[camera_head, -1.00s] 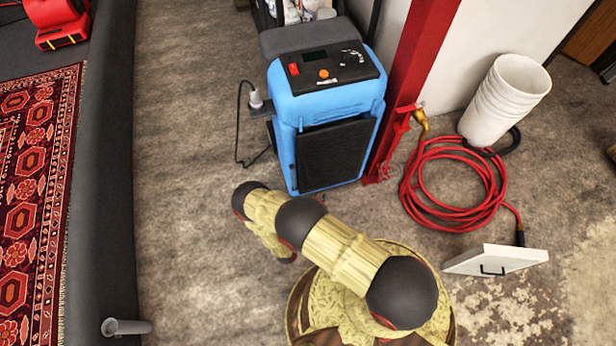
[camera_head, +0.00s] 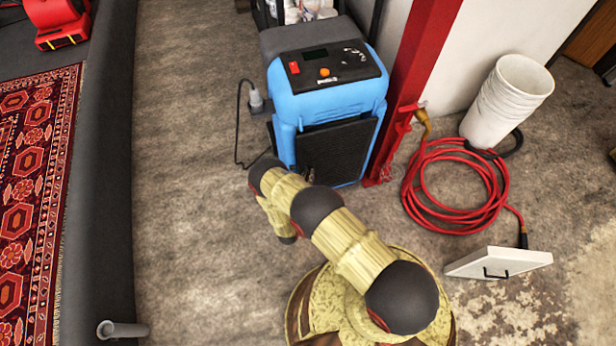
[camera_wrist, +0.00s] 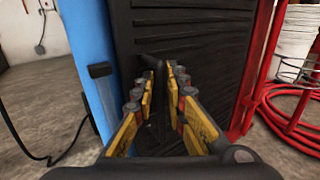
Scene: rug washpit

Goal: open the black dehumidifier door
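The blue dehumidifier (camera_head: 330,103) stands upright beside a red post. Its black slatted door (camera_head: 345,145) is on the front and looks shut against the body. The door (camera_wrist: 205,45) also fills the middle of the wrist view, with the blue body side (camera_wrist: 92,40) at left and a small black catch or hinge (camera_wrist: 100,70) on it. My gripper (camera_wrist: 167,70) points at the door with its fingers slightly apart. A dark bar-like part (camera_wrist: 150,60) shows at the fingertips; I cannot tell whether it lies between them. In the head view my arm mostly hides the gripper, low before the door.
A red post (camera_head: 415,75) stands close right of the dehumidifier. A coiled red hose (camera_head: 455,190), white buckets (camera_head: 505,100) and a white panel (camera_head: 498,262) are further right. Concrete floor (camera_head: 190,200) is clear at left.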

